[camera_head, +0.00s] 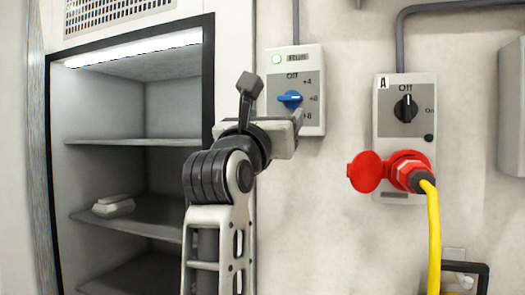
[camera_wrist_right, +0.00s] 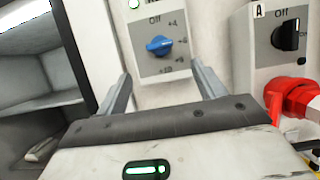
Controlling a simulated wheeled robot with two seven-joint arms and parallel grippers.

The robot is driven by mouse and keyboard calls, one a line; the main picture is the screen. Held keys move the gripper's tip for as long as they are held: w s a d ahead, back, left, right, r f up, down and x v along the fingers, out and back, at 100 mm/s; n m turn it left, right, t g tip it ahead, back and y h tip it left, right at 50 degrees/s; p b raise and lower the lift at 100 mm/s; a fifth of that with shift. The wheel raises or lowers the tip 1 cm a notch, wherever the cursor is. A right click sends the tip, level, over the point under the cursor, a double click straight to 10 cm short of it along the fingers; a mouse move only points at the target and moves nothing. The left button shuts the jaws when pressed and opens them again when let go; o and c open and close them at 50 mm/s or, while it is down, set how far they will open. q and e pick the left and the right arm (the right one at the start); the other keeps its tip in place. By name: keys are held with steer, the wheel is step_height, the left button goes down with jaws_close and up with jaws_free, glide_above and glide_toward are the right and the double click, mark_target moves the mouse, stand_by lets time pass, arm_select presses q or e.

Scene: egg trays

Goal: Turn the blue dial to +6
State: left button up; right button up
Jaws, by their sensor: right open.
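The blue dial (camera_head: 290,98) sits on a light wall box (camera_head: 312,126) with marks Off, +4, +6 and +8 around it. Its grip lies nearly level, with one end toward the +6 mark; I cannot tell which end is the pointer. The dial also shows in the right wrist view (camera_wrist_right: 159,45), ahead of and between my fingers. My right gripper (camera_wrist_right: 162,72) is open and empty, with its fingertips below the dial in that view, apart from it. In the head view, the right gripper (camera_head: 299,120) covers the box's lower left. My left gripper is not in view.
A second box (camera_head: 388,128) with a black knob (camera_head: 405,108) stands right, with a red plug (camera_head: 408,170) and yellow cable (camera_head: 433,235). An open shelf cabinet (camera_head: 140,142) is left. A green lamp (camera_head: 276,59) glows above the dial. Bare wall lies between the boxes.

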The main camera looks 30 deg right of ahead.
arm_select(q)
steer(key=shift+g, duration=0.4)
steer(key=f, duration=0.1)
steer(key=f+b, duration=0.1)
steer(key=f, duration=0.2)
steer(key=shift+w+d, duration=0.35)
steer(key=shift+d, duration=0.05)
arm_select(e)
steer(key=v, duration=0.5)
steer(key=shift+s+a, duration=0.1)
steer(key=shift+a, duration=0.05)
